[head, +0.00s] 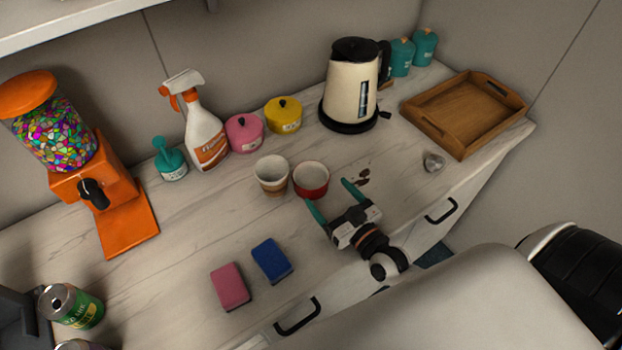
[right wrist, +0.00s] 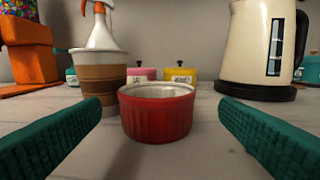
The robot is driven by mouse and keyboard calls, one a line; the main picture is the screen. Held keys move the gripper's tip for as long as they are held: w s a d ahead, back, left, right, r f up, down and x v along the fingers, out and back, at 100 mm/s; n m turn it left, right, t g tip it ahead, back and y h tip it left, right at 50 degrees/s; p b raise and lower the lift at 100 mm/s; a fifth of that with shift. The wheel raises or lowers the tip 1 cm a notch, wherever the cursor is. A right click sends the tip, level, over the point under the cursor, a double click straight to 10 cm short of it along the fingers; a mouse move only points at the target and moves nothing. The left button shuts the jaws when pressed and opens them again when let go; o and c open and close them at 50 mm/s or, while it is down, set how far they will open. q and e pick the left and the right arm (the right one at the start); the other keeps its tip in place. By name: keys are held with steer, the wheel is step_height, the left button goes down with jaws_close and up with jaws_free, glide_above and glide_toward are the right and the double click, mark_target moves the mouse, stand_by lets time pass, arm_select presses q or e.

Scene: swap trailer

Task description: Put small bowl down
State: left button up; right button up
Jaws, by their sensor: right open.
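The small bowl (head: 311,180) is red with a pale inside and stands upright on the counter. In the right wrist view the small bowl (right wrist: 157,112) sits ahead, between the two teal fingers in the picture. My right gripper (head: 332,196) is open, with its fingers pointing at the bowl from the near side. The fingers appear apart from the bowl, and nothing is held in them. My left gripper does not show in either view.
A brown and white cup (head: 271,175) stands directly left of the bowl. Behind are pink (head: 244,133) and yellow (head: 283,115) pots, a spray bottle (head: 203,130) and a kettle (head: 352,85). Pink (head: 230,287) and blue (head: 271,260) sponges lie nearer. A wooden tray (head: 436,129) is at right.

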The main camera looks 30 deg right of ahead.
mark_target(322, 189)
steer(key=shift+w+a, duration=0.2)
steer(key=shift+w, duration=0.3)
steer(key=shift+w+a, duration=0.1)
steer(key=shift+w, duration=0.15)
steer(key=shift+w+a+p, duration=0.15)
steer(key=shift+w+p, duration=0.05)
steer(key=shift+w, duration=1)
steer(key=shift+w+a+p, duration=0.15)
steer(key=shift+w+p, duration=0.05)
steer(key=shift+w, duration=0.95)
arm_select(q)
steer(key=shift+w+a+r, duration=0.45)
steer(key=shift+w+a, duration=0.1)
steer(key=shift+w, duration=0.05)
arm_select(e)
steer(key=c, duration=0.8)
steer(key=shift+s, duration=0.15)
steer(key=shift+c, duration=0.2)
